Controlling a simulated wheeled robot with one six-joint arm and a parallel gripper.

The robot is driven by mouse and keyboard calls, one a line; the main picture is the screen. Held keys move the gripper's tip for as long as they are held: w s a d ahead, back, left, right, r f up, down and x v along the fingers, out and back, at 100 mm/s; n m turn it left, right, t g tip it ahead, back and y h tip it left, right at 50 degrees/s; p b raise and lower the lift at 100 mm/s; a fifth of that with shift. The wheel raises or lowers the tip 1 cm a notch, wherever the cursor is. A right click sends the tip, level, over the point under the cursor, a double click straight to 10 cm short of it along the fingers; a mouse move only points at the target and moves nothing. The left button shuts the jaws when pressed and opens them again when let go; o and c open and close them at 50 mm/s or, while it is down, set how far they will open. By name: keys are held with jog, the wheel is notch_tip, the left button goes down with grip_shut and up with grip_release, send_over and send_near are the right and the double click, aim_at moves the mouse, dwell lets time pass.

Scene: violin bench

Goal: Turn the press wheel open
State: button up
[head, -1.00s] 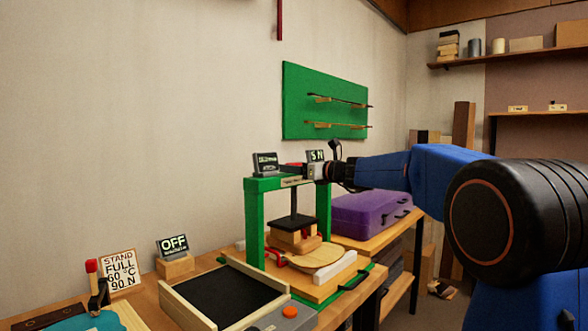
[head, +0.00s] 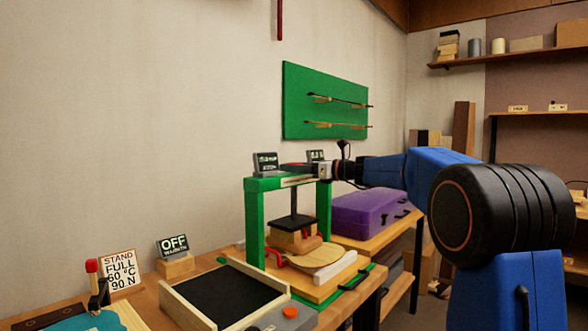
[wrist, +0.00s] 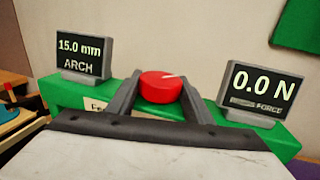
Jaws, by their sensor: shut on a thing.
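The press wheel (wrist: 160,87) is a red round knob with a pale mark on top, on the green press beam (wrist: 68,92). My gripper (wrist: 160,94) has a finger on each side of the wheel and is shut on it. In the head view my gripper (head: 303,168) reaches in from the right over the top of the green press frame (head: 254,222) and mostly hides the wheel. The force display (wrist: 255,92) reads 0.0 N and the arch display (wrist: 82,58) reads 15.0 mm. Under the beam, a dark press plate (head: 294,221) sits above wooden blocks.
The two displays stand close on either side of my fingers. A black-topped tray (head: 226,295) and an OFF sign (head: 173,244) are left of the press. A purple case (head: 365,213) is to its right. A green bow board (head: 325,102) hangs behind.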

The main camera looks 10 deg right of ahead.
jog(key=shift+n+g+y, duration=0.9)
jog(key=shift+n+g, duration=0.25)
jog(key=shift+g, duration=0.4)
jog(key=shift+n+g+y, duration=0.9)
jog(key=shift+n+g, duration=0.25)
jog(key=shift+g, duration=0.7)
jog(key=o, duration=1)
jog(key=shift+o, duration=0.2)
jog(key=shift+t, duration=0.5)
